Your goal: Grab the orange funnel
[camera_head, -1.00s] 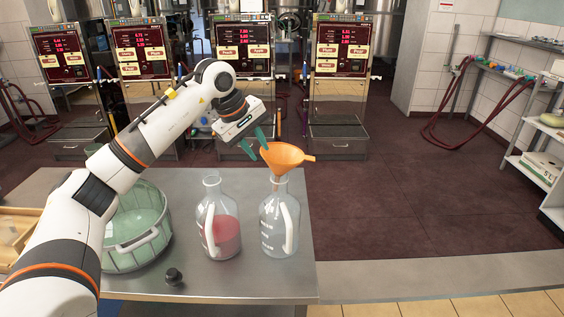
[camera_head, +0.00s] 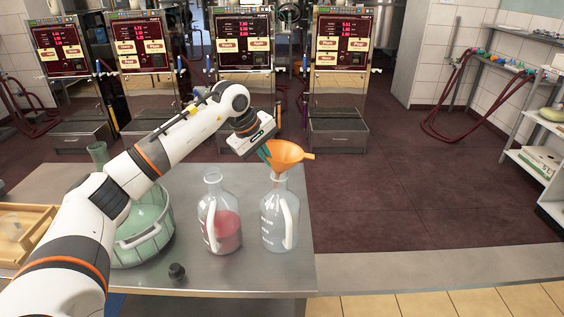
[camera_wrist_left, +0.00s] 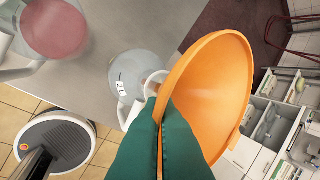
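The orange funnel (camera_head: 288,152) is over the neck of the empty clear bottle (camera_head: 279,228), near the right end of the steel table. Its spout is at the bottle's mouth; how deep it sits I cannot tell. My left gripper (camera_head: 266,153) is at the funnel's left side, its green fingers drawn together on the wall. In the left wrist view the fingers (camera_wrist_left: 162,115) pinch the near rim of the funnel (camera_wrist_left: 210,90), with a thin orange strip between them. The bottle (camera_wrist_left: 130,82) shows beyond. My right gripper is not in view.
A bottle of red liquid (camera_head: 221,225) stands left of the clear one. Dispensing machines (camera_head: 338,80) stand behind. The floor right of the table is clear.

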